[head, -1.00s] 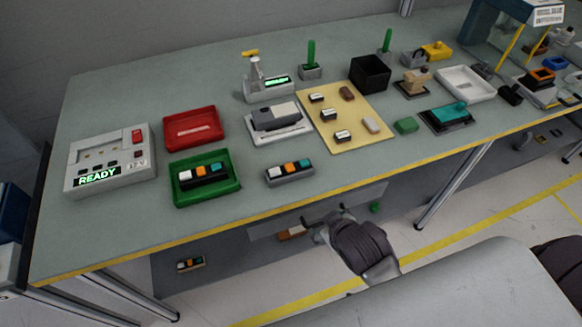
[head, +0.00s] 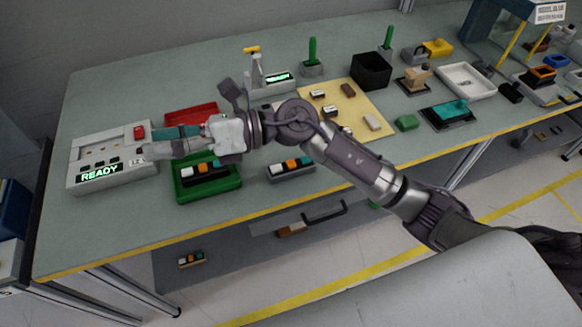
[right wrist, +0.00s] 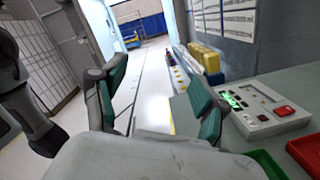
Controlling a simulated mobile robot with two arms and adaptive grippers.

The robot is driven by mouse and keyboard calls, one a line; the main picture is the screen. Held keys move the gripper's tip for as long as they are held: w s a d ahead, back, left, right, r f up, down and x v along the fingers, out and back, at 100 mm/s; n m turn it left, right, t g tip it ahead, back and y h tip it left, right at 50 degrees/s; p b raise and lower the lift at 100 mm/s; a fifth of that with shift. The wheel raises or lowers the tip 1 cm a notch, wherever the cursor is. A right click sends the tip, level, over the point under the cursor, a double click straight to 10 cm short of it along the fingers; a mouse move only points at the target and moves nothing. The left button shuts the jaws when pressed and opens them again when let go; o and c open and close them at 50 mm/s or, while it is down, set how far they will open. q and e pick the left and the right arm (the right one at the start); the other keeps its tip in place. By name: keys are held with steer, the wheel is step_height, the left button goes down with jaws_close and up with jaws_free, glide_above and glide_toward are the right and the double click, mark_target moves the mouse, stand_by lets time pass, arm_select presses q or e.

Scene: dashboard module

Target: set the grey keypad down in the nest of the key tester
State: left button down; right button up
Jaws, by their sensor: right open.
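The key tester (head: 110,178) is a white box at the left end of the bench with a green READY display and a red button. It also shows at the right of the right wrist view (right wrist: 262,122). Its nest is not clear at this size. A grey keypad (head: 291,173) with white, orange and teal keys lies on the bench. A similar, darker keypad (head: 202,172) sits in the green tray (head: 208,196). My right gripper (head: 152,142) is open and empty, with its fingers toward the tester; both fingers show in the right wrist view (right wrist: 157,80). My left gripper is out of view.
A red tray (head: 190,112) is partly hidden behind my right gripper. A yellow mat (head: 372,105) with small parts lies right of centre. The bench front by the trays is clear.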

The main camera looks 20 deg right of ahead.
step_height(320, 180, down, 5)
steer(key=d+n+g+h, duration=0.1)
steer(key=n+g+h, duration=0.1)
steer(key=n+h, duration=0.2)
steer(key=n+t+h, duration=0.1)
steer(key=n+h, duration=0.2)
steer(key=h, duration=1.2)
glide_above(291, 163)
step_height(291, 163, down, 6)
steer(key=f+p, duration=0.2)
steer(key=f, duration=0.6)
steer(key=shift+w, duration=0.2)
steer(key=shift+f+p, duration=0.25)
steer(key=shift+p, duration=0.15)
steer(key=f, duration=0.1)
steer(key=f+p, duration=0.2)
steer(key=shift+s+f, duration=0.25)
steer(key=shift+f, duration=0.65)
steer(key=c, duration=1.3)
steer(key=shift+w+r, duration=0.1)
steer(key=shift+r, duration=0.05)
